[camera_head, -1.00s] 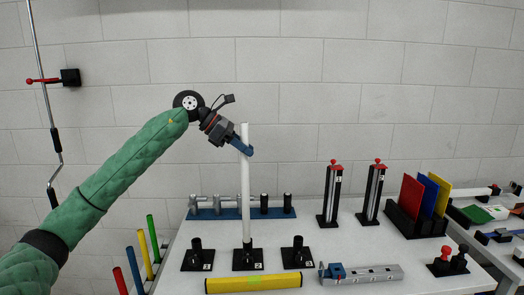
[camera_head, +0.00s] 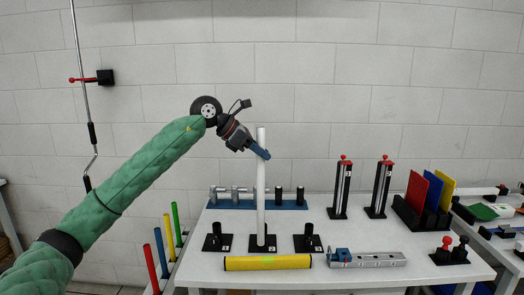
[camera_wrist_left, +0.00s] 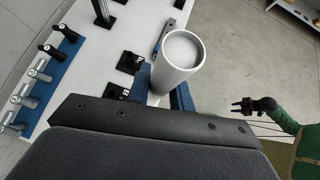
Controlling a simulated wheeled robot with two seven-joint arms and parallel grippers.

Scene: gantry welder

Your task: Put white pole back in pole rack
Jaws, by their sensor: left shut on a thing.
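The white pole (camera_head: 261,190) stands upright over the middle one of three black numbered holders (camera_head: 263,243). Its lower end meets that holder; I cannot tell how deep it sits. My left gripper (camera_head: 259,151) is shut on the pole a little below its top. In the left wrist view the pole's round top (camera_wrist_left: 182,48) shows close up between the blue fingers. A red pole (camera_head: 150,268), a blue pole (camera_head: 161,252), a yellow pole and a green pole (camera_head: 176,225) lean at the table's left side; their rack is mostly hidden. My right gripper (camera_wrist_left: 240,106) appears small in the left wrist view.
A yellow cylinder (camera_head: 267,263) lies at the table's front edge, before the holders. A blue base with metal pegs (camera_head: 285,204) lies behind the pole. A grey rail (camera_head: 367,259), two red-topped towers and coloured plates (camera_head: 418,192) stand to the right. Above the pole is free room.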

